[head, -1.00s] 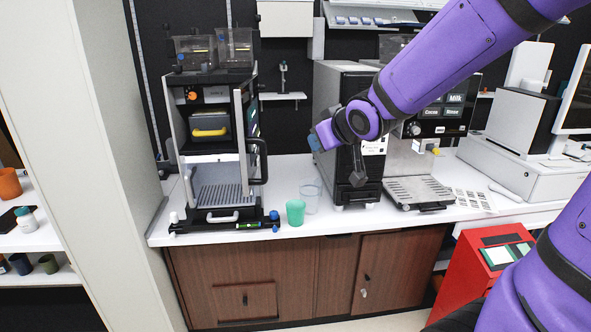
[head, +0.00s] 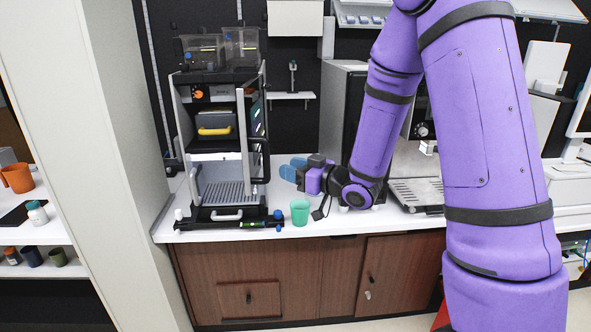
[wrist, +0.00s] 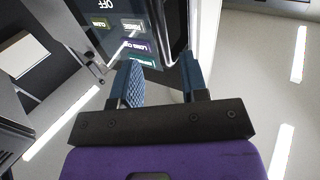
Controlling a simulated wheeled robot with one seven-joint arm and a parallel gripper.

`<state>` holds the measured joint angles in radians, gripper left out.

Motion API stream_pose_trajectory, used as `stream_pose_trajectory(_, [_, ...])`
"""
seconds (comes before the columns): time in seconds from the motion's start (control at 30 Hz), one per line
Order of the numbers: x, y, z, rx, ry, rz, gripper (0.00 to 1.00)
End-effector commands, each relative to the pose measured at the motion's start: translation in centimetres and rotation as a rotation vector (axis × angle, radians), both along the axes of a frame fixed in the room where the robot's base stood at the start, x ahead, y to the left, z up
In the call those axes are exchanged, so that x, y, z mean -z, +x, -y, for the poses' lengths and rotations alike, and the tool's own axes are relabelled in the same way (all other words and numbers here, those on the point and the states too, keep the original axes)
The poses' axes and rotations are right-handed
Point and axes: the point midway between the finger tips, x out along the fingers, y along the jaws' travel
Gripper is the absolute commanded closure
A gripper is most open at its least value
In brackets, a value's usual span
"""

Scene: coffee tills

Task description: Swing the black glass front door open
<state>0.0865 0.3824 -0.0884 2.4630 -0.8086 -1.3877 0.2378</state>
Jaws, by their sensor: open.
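The black glass front door (head: 257,125) of the left coffee machine stands swung out, nearly edge-on in the head view. Its dark face is turned to the right, and the machine's inside shows, with a yellow-handled unit (head: 214,131). My gripper (head: 292,171) is open and empty, to the right of the door's lower part, above the counter. In the wrist view the door face (wrist: 112,18) with its button labels lies beyond the fingers (wrist: 160,85). A dark handle (wrist: 176,35) shows above the gap between them. I see no clear contact.
A green cup (head: 299,212) stands on the white counter below my gripper. A drip tray (head: 222,192) and a small rail with blue knobs (head: 250,222) are at the machine's front. A second coffee machine (head: 342,105) stands to the right, partly behind my arm.

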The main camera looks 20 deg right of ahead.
Motion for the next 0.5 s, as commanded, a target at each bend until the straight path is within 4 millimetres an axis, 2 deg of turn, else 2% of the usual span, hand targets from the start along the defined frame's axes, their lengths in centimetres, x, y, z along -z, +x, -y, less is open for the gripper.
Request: stream_pose_trajectory(0.5, [0.0, 4.8, -3.6, -0.001, -0.001, 0.000, 0.60])
